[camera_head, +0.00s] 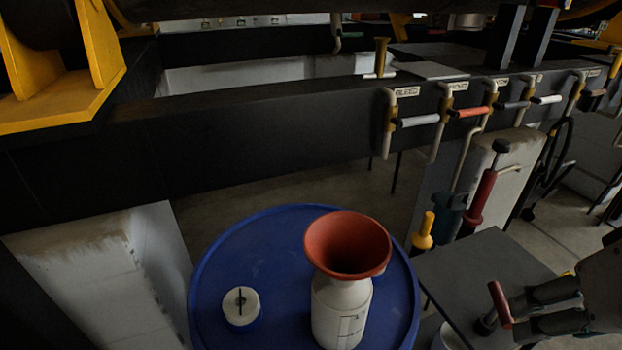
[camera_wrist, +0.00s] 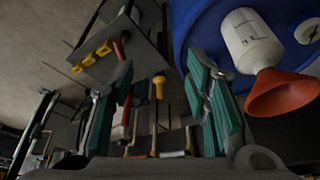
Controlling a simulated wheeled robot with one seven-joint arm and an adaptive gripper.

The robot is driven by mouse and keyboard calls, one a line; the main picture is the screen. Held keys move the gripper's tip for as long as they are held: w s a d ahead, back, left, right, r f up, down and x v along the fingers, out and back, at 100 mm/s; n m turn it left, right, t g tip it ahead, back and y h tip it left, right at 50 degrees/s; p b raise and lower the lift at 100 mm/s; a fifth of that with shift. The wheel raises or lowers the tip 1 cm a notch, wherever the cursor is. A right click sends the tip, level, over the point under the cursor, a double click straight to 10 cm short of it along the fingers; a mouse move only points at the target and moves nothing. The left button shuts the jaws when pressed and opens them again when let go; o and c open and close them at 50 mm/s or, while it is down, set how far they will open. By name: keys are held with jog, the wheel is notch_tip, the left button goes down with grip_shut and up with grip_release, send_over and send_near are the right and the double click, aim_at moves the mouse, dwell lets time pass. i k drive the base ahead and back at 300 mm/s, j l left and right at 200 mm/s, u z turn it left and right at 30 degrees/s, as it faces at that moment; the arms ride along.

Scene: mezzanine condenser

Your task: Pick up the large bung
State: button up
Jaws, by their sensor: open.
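A round off-white plug (camera_head: 241,305) with a dark slot across its top sits on the left part of the blue drum (camera_head: 272,235); it looks like the large bung. It also shows at the right edge of the wrist view (camera_wrist: 307,30), partly cut off. My gripper (camera_head: 507,308) is at the lower right of the head view, over the dark table and well to the right of the drum. Its two teal-padded fingers (camera_wrist: 160,72) stand wide apart in the wrist view with nothing held between them.
A white bottle (camera_head: 341,308) with a red-brown funnel (camera_head: 348,244) stands on the drum, between the plug and my gripper. A dark side table (camera_head: 480,262) adjoins the drum's right. A dark beam with labelled valve levers (camera_head: 418,121) runs behind.

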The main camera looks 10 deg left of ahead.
aim_at(241, 306)
jog(key=i+l+u, duration=0.1)
jog(key=u, duration=0.25)
jog(key=l+u, duration=0.2)
jog(key=u, duration=0.2)
jog(key=l+u, duration=0.15)
jog(key=u, duration=0.2)
jog(key=i+l, duration=0.05)
